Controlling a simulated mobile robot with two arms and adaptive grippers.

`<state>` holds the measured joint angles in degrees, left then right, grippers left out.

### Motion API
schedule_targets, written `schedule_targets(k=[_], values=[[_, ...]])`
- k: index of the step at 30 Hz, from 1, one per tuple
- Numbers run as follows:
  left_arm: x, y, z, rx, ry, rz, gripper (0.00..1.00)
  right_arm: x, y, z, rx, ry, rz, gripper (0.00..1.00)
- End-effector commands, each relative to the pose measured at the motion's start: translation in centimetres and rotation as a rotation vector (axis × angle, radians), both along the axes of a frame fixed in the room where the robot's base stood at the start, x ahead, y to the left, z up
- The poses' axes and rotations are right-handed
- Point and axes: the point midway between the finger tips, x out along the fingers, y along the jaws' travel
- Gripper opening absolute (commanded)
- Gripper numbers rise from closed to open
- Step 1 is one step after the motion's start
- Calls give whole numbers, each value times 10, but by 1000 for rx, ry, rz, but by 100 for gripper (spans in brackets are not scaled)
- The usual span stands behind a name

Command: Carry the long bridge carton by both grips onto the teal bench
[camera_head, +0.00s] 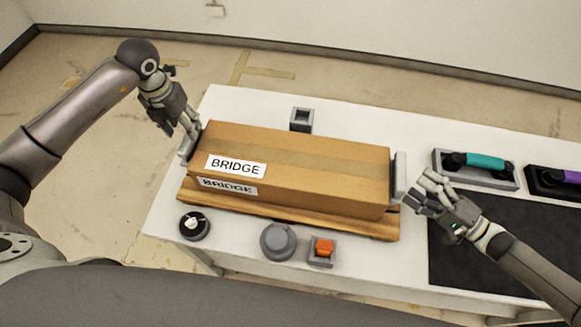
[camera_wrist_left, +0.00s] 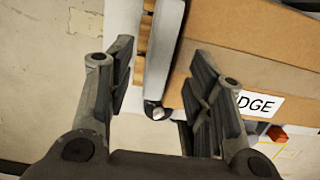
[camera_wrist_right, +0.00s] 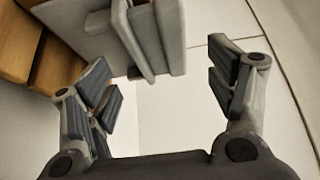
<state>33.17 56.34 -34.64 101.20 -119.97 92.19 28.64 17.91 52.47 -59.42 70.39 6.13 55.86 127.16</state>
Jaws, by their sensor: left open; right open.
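The long brown carton (camera_head: 300,165), labelled BRIDGE, lies on a wooden board on a white table. A pale grip sticks out at each end: the left grip (camera_head: 186,148) and the right grip (camera_head: 400,177). My left gripper (camera_head: 188,128) is open at the left grip; in the left wrist view the grip (camera_wrist_left: 164,55) lies between the spread fingers (camera_wrist_left: 162,85). My right gripper (camera_head: 424,192) is open beside the right grip; in the right wrist view the grip (camera_wrist_right: 150,38) is ahead of the spread fingers (camera_wrist_right: 165,90). No teal bench shows.
The wooden board (camera_head: 330,221) is under the carton. Along the front are a black round knob (camera_head: 194,226), a grey dome (camera_head: 277,241) and an orange button (camera_head: 323,247). A small grey box (camera_head: 301,119) stands behind. Teal (camera_head: 485,161) and purple (camera_head: 563,175) handsets lie right, near a dark mat (camera_head: 480,235).

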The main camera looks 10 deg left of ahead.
Motion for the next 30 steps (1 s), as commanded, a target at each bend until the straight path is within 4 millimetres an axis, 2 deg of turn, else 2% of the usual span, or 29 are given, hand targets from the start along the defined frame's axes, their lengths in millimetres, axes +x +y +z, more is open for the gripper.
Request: schedule_targets(k=[3,9,20,30], values=[[1,0,-19,-1,3,1,48,10,17,1,2,-1,1,78],[4,0,-36,0,0,1,48,19,32,0,1,1,0,78],[5,0,-40,1,-1,0,48,20,34,0,0,1,0,78],[5,0,-39,1,-1,0,4,20,34,0,-2,1,0,34]])
